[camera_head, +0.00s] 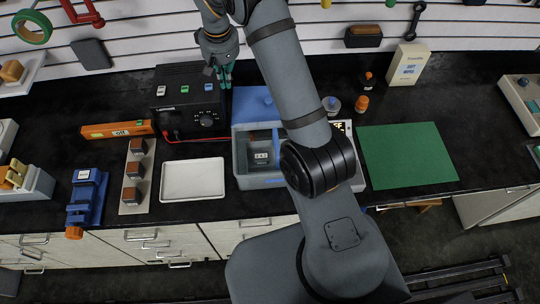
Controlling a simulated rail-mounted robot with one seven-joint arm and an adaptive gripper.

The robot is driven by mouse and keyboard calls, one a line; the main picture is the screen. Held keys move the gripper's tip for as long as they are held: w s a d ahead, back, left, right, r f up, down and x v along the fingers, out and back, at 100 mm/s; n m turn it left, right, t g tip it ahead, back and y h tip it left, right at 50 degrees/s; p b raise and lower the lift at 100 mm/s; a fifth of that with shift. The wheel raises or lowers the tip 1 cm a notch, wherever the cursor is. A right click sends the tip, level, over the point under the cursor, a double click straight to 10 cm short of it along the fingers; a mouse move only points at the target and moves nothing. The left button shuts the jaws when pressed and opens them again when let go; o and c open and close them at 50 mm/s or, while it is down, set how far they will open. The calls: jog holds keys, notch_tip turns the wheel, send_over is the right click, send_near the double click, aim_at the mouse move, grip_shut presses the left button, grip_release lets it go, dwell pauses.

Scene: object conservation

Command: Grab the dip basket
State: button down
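A grey-blue tub (240,165) stands on the black bench, left of my arm, with a blue panel (250,103) behind its opening. Inside it is a small labelled item (261,158). I cannot tell whether this is the dip basket, and no other basket shows clearly. My arm hides the tub's right side. My gripper (221,76) hangs behind and left of the tub, near the right end of the black power unit, apart from the labelled item. Its teal fingertips point down, and their gap is too small to judge.
The black power unit (188,98) stands close to my gripper. A white tray (193,179) lies left of the tub, with a blue vise (86,200) farther left. A green mat (408,155) lies to the right.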

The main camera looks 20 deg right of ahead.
dwell(0.4)
jog(key=c, duration=1.5)
grip_release()
jog(key=shift+o, duration=0.2)
